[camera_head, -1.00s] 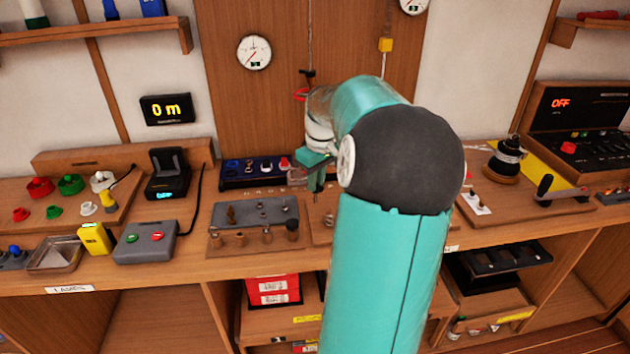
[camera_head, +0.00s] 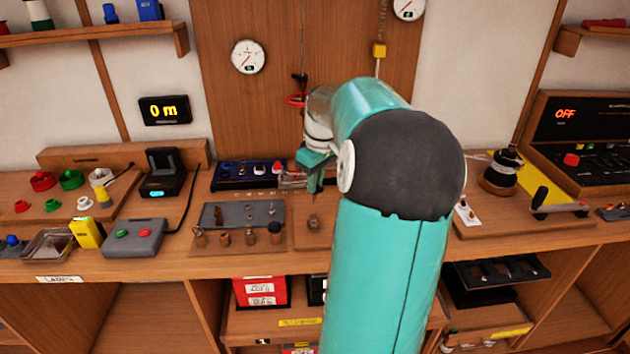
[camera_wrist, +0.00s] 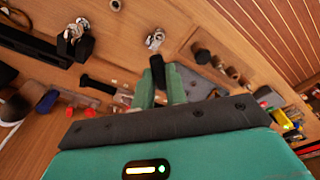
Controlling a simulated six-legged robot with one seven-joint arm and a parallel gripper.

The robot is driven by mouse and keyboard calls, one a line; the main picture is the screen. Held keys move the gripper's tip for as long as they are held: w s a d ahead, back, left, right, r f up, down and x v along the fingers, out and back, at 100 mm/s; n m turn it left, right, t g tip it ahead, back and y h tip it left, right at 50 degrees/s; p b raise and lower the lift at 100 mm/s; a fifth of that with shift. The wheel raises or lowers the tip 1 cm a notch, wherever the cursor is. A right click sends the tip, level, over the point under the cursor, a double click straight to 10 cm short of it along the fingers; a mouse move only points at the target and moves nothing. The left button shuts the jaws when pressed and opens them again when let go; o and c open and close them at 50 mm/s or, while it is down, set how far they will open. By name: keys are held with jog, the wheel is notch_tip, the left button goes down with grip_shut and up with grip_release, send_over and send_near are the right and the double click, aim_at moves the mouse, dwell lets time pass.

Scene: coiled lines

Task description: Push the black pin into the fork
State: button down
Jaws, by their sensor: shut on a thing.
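My gripper (camera_wrist: 160,88) shows at the middle of the wrist view, its green fingers shut on the black pin (camera_wrist: 157,68). The pin's dark end sticks out past the fingertips. A small silver metal piece (camera_wrist: 155,38), which looks like the fork, lies on the wooden bench beyond the pin's end. A gap shows between them in the picture; the true distance is hard to judge. In the head view my gripper (camera_head: 314,180) points down over the bench, above and behind a small metal piece (camera_head: 313,222) on a wooden board. The pin cannot be made out there.
A grey plate (camera_head: 240,214) with several small parts lies left of my gripper. A blue-black tray (camera_head: 248,174) stands behind. In the wrist view a black block with metal rings (camera_wrist: 76,42) is at upper left. My arm hides part of the bench on the right.

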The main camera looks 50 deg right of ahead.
aim_at(314, 203)
jog(key=shift+w+a+f, duration=0.1)
jog(key=shift+w+f, duration=0.1)
jog(key=shift+f, duration=2.8)
jog(key=shift+f, duration=0.2)
jog(key=shift+f, duration=0.35)
jog(key=shift+f, duration=1)
jog(key=shift+f, duration=0.35)
